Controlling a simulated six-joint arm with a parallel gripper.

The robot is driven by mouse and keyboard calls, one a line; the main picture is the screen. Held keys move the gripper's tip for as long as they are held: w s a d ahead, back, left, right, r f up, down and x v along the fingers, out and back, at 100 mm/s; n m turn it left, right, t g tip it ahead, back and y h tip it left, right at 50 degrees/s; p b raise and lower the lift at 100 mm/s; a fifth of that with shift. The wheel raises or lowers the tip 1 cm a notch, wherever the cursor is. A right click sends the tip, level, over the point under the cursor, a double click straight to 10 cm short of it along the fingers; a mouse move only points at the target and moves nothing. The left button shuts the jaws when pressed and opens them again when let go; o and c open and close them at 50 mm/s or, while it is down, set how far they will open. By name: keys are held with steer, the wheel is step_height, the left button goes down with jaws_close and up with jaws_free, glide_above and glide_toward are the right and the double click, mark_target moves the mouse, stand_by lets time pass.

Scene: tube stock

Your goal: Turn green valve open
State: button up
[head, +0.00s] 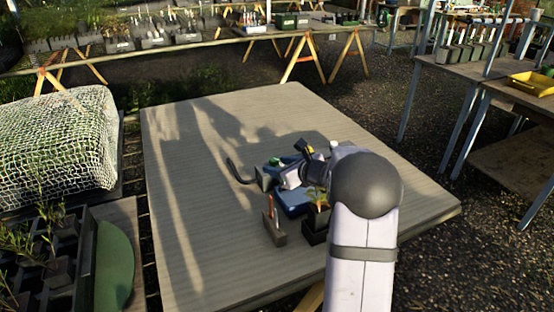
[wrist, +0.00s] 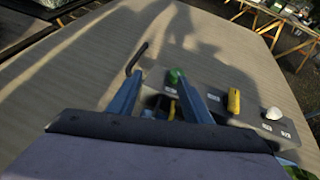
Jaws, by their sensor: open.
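The green valve (wrist: 176,76) is a small rounded knob on a grey valve box (wrist: 205,84) in the wrist view. It also shows in the head view as a small green spot (head: 275,161) on the box's left part. My gripper (wrist: 160,77) is open, with two blue fingers pointing at the box. The green knob shows near the tip of the right finger, apparently between the fingertips. I cannot tell whether they touch. A yellow valve handle (wrist: 233,101) and a white knob (wrist: 273,113) stand farther right on the same box. My arm hides part of the box in the head view.
A dark bent pipe (head: 238,172) sticks out left of the box. A blue object (head: 293,199), a block with an orange stick (head: 275,232) and a dark plant pot (head: 314,229) stand close in front. The table (head: 195,140) is clear to the left and behind.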

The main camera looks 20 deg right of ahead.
mark_target(274, 158)
steer(key=shift+d+f+m+t+h, duration=0.15)
steer(key=shift+d+m+t+h, duration=0.35)
steer(key=shift+d+m, duration=0.85)
steer(key=shift+p+x, duration=0.65)
steer(key=shift+x, duration=2.9)
steer(key=shift+d, duration=0.2)
steer(key=shift+c, duration=0.7)
steer(key=c, duration=0.9)
steer(key=shift+n, duration=0.25)
